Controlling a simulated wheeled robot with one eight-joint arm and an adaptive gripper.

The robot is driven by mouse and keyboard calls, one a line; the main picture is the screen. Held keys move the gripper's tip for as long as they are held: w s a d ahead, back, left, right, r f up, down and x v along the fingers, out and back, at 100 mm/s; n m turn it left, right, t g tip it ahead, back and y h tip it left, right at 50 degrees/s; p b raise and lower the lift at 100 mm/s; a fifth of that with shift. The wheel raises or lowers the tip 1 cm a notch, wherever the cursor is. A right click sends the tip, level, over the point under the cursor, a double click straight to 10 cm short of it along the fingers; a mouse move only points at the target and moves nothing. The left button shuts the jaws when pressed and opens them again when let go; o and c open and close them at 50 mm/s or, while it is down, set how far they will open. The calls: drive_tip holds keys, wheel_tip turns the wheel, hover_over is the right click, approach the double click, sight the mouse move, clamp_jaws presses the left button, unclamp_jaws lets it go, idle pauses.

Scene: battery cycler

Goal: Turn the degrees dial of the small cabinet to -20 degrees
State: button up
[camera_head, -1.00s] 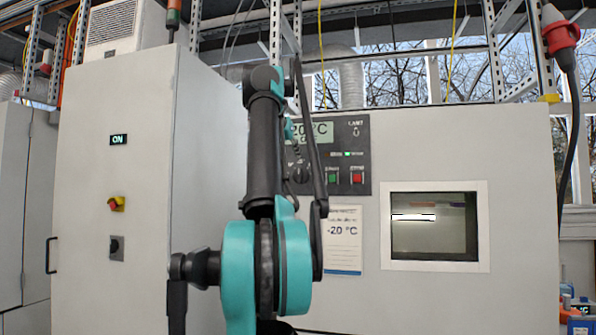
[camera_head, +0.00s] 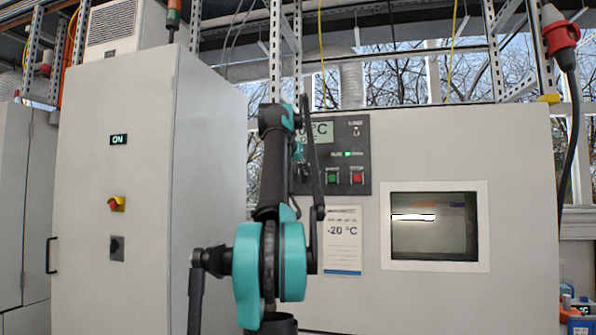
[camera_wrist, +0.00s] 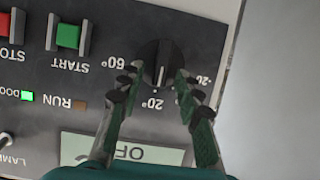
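The degrees dial (camera_wrist: 160,64) is a round black knob with a pale pointer mark, seen upside down in the wrist view. Its mark points toward the 20° label (camera_wrist: 152,103). The 60° label lies left of the dial and the -20 label (camera_wrist: 203,80) right of it. My gripper (camera_wrist: 159,72) is open, one finger on each side of the dial. Whether the fingers touch it I cannot tell. In the head view my arm hides the dial on the control panel (camera_head: 363,178). The display (camera_head: 322,131) is partly covered; only its °C end shows.
The green START button (camera_wrist: 68,35) and red STOP button (camera_wrist: 5,25) are beside the dial. A note (camera_head: 343,245) reading -20 °C hangs below the panel. A window (camera_head: 434,227) is at right. The large cabinet (camera_head: 115,200) stands at left.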

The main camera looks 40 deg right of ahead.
clamp_jaws()
drive_tip(key=shift+n, duration=0.3)
drive_tip(key=shift+w+a+f+n+g+h, duration=0.3)
drive_tip(key=shift+n+g+h, duration=0.5)
drive_tip(key=shift+n, duration=1.05)
drive_tip(key=shift+w+a+f+n+g+h, duration=0.2)
drive_tip(key=shift+w+f+n+g+h, duration=0.15)
drive_tip(key=shift+n+h, duration=1.2)
drive_tip(key=shift+w+a+f+n+g+h, duration=0.3)
drive_tip(key=shift+n+g+h, duration=0.3)
drive_tip(key=shift+n, duration=1.6)
